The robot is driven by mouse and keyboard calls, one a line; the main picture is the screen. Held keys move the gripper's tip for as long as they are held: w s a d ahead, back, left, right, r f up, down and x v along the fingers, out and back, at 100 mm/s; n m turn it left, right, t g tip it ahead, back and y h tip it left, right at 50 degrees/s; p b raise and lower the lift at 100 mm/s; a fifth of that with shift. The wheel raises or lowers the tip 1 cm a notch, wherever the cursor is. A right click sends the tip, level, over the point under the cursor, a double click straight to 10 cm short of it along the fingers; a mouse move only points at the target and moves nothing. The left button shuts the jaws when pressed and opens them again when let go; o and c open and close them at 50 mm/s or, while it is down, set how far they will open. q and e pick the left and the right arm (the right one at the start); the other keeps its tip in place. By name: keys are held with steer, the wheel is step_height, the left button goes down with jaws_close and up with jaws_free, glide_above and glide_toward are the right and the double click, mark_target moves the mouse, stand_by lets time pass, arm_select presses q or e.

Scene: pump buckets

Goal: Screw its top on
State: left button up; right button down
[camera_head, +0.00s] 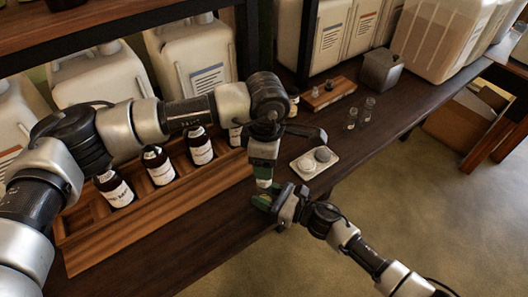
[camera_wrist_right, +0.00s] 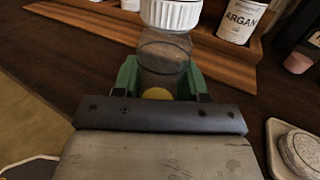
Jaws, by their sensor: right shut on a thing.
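My right gripper (camera_head: 264,201) comes in from the lower right at the bench's front edge. In the right wrist view its green fingers (camera_wrist_right: 161,80) are shut on a clear jar (camera_wrist_right: 164,50), upright, with something yellowish at its bottom. A white ribbed cap (camera_wrist_right: 171,13) is right above the jar's mouth, cut off by the frame top; whether it touches the rim I cannot tell. My left gripper (camera_head: 263,176) points down from above, just over the right gripper. Its fingertips are too small to tell open or shut. The jar and cap are mostly hidden in the head view.
A wooden crate (camera_head: 160,212) holds several brown labelled bottles on the left. A light tray (camera_head: 303,167) with two round lids lies right of the grippers. Small glass vials (camera_head: 352,118) and a metal box (camera_head: 381,70) stand farther back. Large jugs line the back.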

mark_target(264, 193)
arm_select(q)
steer(key=n, duration=0.6)
steer(key=shift+r+n, duration=0.2)
steer(key=shift+n, duration=0.2)
steer(key=n, duration=0.6)
steer(key=shift+r+n, duration=0.15)
steer(key=shift+n, duration=0.15)
steer(key=n, duration=0.6)
steer(key=shift+w+a+r, duration=0.1)
steer(key=shift+r, duration=0.1)
steer(key=n, duration=0.4)
steer(key=shift+r, duration=0.1)
steer(key=n, duration=0.3)
steer(key=shift+a+r+n, duration=0.1)
steer(key=shift+n, duration=0.2)
steer(key=shift+f, duration=4.05)
